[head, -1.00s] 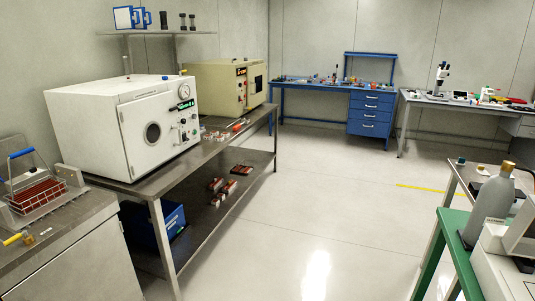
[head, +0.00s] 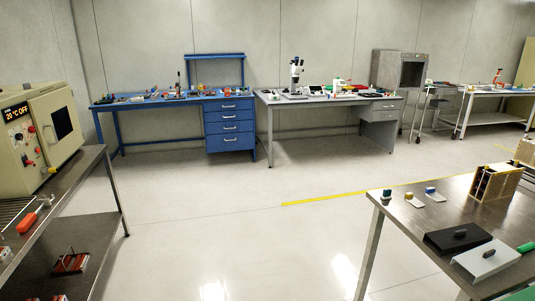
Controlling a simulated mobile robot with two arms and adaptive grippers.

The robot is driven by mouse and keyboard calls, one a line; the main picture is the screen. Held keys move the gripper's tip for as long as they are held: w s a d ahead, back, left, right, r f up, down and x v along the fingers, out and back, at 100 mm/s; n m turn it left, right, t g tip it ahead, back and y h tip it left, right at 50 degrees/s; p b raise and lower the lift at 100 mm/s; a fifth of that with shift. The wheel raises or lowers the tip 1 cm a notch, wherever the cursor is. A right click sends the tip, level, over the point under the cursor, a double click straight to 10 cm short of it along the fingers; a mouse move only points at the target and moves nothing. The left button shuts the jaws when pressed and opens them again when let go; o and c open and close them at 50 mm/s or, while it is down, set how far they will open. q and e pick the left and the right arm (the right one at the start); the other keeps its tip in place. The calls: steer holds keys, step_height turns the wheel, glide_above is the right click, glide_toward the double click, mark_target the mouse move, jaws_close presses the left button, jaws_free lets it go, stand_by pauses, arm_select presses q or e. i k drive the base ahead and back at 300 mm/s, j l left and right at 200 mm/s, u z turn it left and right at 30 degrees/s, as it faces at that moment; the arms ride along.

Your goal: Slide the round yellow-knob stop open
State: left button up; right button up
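I cannot pick out a round yellow-knob stop in the head view. Small items with blue and yellow tops, one of them yellow-topped (head: 409,196), stand on the steel table (head: 402,224) at the right, too small to identify. Neither of my grippers is in view.
A beige oven (head: 40,140) stands on a steel bench (head: 85,172) at the left. A blue workbench (head: 231,128) and a grey desk (head: 330,101) line the back wall. The floor (head: 220,225) between is clear, with a yellow line (head: 340,197).

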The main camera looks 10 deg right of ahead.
mark_target(487, 166)
steer(key=i+z, duration=0.2)
steer(key=i, duration=0.4)
steer(key=i+j+z, duration=0.1)
steer(key=i+z, duration=0.15)
steer(key=i, duration=0.35)
steer(key=i+j+z, duration=0.2)
steer(key=i, duration=0.4)
steer(key=i+l+z, duration=0.15)
steer(key=z, duration=0.35)
steer(key=i+z, duration=0.35)
steer(key=z, duration=0.15)
steer(key=i+j+z, duration=0.15)
steer(key=i+z, duration=0.15)
steer(key=z, duration=0.2)
steer(key=i+j+z, duration=0.15)
steer(key=z, duration=0.35)
steer(key=i+j+z, duration=0.15)
steer(key=i+z, duration=0.2)
